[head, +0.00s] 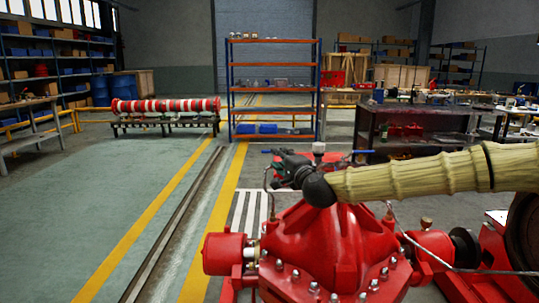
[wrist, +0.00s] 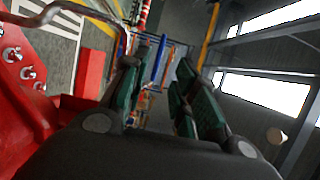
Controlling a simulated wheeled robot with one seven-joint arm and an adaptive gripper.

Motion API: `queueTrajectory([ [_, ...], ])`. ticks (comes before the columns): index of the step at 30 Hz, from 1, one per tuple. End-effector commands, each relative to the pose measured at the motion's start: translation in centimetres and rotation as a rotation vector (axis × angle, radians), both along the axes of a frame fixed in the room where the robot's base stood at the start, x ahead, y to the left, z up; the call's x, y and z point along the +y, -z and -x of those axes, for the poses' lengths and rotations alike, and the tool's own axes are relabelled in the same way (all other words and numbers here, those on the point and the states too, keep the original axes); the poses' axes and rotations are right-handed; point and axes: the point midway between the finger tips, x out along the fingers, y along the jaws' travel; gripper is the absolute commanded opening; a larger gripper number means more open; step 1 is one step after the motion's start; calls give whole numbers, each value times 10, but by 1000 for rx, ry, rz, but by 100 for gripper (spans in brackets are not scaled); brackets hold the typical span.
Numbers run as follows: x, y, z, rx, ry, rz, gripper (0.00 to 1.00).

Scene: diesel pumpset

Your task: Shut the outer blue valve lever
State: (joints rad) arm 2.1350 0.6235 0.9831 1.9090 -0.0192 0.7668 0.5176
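My gripper (head: 284,167) is at the end of my tan-sleeved arm, above the red pump (head: 335,245). A blue lever (head: 272,151) shows at its fingertips, above a thin bent metal pipe (head: 267,180). In the wrist view the two green-padded fingers of my gripper (wrist: 165,70) stand apart. A narrow blue bar (wrist: 159,62) shows in the gap between them; I cannot tell whether it is the lever or a shelf post behind. The pipe (wrist: 95,14) bends down behind the left finger. The valve body is mostly hidden. Contact with the lever cannot be told.
Another blue piece (head: 363,152) shows right of a pale round cap (head: 319,148) behind the pump. Bolts and red housings surround my gripper from below. A blue and orange shelf (head: 275,90) and a dark workbench (head: 430,130) stand farther back. The floor at left is open.

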Motion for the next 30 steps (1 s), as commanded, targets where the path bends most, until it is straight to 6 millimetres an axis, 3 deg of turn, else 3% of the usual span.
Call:
queueTrajectory([
  [9,23,3,-48,1,-3,2,29],
  [15,34,2,-69,1,-6,3,29],
  [29,37,2,-78,1,-5,2,29],
  [30,37,2,-78,1,-5,2,23],
])
